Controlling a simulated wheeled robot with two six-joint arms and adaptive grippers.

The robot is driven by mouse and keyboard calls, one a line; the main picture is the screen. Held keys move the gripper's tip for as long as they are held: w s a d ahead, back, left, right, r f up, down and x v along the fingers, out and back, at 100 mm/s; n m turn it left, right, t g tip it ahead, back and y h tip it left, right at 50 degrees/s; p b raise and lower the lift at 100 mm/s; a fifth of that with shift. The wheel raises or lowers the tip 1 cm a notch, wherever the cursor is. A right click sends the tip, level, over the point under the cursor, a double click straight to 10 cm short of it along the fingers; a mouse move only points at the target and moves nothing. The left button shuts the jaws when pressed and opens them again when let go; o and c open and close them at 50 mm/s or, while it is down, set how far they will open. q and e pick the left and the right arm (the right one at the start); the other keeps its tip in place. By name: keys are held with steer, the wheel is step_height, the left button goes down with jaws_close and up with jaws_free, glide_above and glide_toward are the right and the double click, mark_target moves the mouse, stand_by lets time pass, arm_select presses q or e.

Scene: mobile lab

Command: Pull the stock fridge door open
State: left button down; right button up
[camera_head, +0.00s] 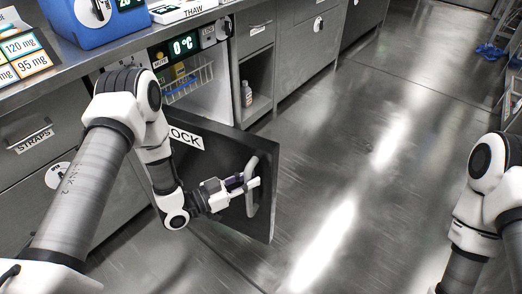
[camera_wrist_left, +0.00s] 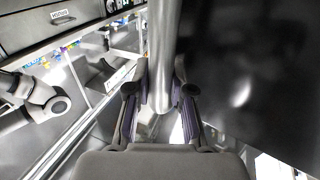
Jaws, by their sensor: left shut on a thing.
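The stock fridge door (camera_head: 223,168) is a dark panel with a white label ending in "OCK". It stands swung out from the cabinet, and the fridge's white interior (camera_head: 203,95) with a wire basket shows behind it. The door's grey bar handle (camera_head: 252,200) is upright near its free edge. My left gripper (camera_head: 252,184) is shut on the handle. In the left wrist view the handle (camera_wrist_left: 163,45) runs between the two fingers (camera_wrist_left: 161,105), with the dark door (camera_wrist_left: 250,70) at right. My right arm shows at the right edge in the head view; its gripper is out of frame.
The counter above holds a blue device (camera_head: 95,25) and a white THAW tray (camera_head: 185,10). A green display (camera_head: 184,46) reads 0 °C above the fridge. An open shelf with a bottle (camera_head: 246,94) stands beside it. The metal floor (camera_head: 340,180) right of the door is clear.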

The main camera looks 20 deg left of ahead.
arm_select(q)
steer(key=s+a+m+g+h+p, duration=0.1)
steer(key=s+a, duration=0.1)
steer(key=s, duration=0.3)
steer(key=shift+s, duration=0.4)
steer(key=c, duration=1)
jaws_free()
steer(key=shift+f, duration=0.1)
steer(key=v, duration=1.2)
steer(key=shift+w+a, duration=0.1)
steer(key=shift+w, duration=0.05)
